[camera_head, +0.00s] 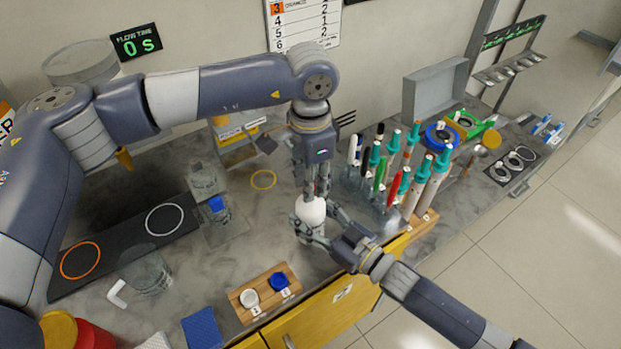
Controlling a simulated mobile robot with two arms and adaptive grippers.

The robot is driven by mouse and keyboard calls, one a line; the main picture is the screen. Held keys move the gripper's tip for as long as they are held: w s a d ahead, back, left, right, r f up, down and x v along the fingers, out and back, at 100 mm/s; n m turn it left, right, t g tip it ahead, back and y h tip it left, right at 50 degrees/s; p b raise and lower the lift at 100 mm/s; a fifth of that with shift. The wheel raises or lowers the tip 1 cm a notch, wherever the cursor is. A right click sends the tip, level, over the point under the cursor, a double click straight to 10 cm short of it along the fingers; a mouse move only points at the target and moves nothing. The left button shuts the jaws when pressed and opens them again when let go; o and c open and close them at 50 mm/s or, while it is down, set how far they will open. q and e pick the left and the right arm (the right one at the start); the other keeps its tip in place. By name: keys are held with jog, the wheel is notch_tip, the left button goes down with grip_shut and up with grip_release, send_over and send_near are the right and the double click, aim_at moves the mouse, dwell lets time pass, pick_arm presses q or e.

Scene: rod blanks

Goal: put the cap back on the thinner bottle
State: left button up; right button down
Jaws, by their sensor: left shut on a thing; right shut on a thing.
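A white rounded bottle-like thing (312,210) stands in the middle, over the front part of the counter. My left gripper (318,190) points down from above, with its fingers shut at the top of the white thing; what lies between them is too small to tell. My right gripper (313,226) reaches in from the lower right and is shut around the white thing's lower part. A white cap-like round piece (249,298) and a blue one (279,281) lie on a wooden board (262,287) nearer the front. I cannot tell which bottle is the thinner one.
Several teal-topped tubes and pens stand in a rack (423,222) at right. A glass beaker (147,272), a blue-topped jar (218,208) and a dark mat (120,252) are at left. A blue pad (202,328) lies in front. Some counter between mat and board is clear.

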pick_arm(q)
jog(key=o, duration=0.6)
jog(key=shift+o, duration=0.2)
jog(key=shift+r, duration=0.1)
jog(key=shift+r, duration=2.2)
jog(key=shift+c, duration=0.4)
